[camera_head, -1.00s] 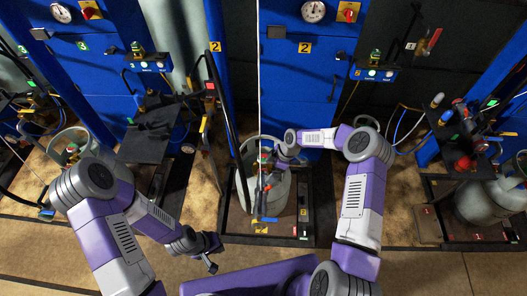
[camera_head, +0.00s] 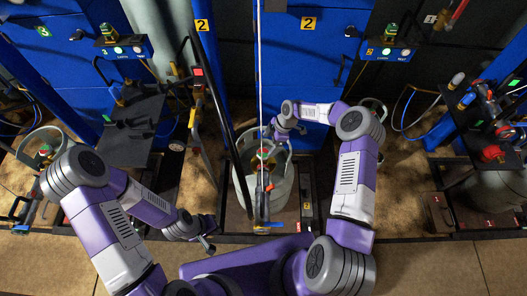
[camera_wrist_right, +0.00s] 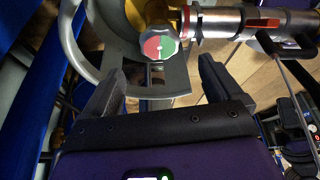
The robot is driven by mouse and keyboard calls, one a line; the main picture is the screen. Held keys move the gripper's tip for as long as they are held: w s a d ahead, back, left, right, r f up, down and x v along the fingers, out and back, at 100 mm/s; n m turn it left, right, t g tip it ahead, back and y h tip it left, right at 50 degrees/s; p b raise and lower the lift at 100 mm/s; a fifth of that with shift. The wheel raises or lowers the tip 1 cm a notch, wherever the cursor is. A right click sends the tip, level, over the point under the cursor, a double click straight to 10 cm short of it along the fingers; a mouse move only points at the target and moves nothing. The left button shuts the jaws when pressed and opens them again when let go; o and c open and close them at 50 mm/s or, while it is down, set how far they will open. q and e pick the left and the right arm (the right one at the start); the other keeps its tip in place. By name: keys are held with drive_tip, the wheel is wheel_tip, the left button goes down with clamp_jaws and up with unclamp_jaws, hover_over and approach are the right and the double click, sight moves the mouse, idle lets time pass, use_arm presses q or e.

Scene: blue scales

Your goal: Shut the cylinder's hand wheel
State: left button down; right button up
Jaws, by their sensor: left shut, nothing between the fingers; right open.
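The grey gas cylinder (camera_head: 283,192) stands upright in the middle of the head view. Its green-topped hand wheel (camera_head: 263,154) sits on the valve inside the collar. In the right wrist view the hand wheel (camera_wrist_right: 158,48) has a red and green face and is close ahead, centred between my fingers. My right gripper (camera_wrist_right: 158,82) is open, its fingers on either side of the wheel's line and apart from it. In the head view my right gripper (camera_head: 271,133) is just behind the wheel, its fingertips hard to make out. My left gripper (camera_head: 209,246) is shut and empty, low and left of the cylinder.
A silver and red connector (camera_wrist_right: 235,22) joins the valve at the right in the wrist view. A scale column (camera_head: 261,85) rises behind the cylinder. Another cylinder (camera_head: 42,140) stands at left, and a dark panel (camera_head: 130,130) lies between them. Open floor (camera_head: 420,265) shows in front.

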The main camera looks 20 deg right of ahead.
sight(263, 153)
drive_tip(key=b+x, duration=0.1)
drive_tip(key=x, duration=0.5)
drive_tip(key=shift+a+f, duration=0.15)
drive_tip(key=shift+f, duration=0.2)
drive_tip(key=c, duration=1)
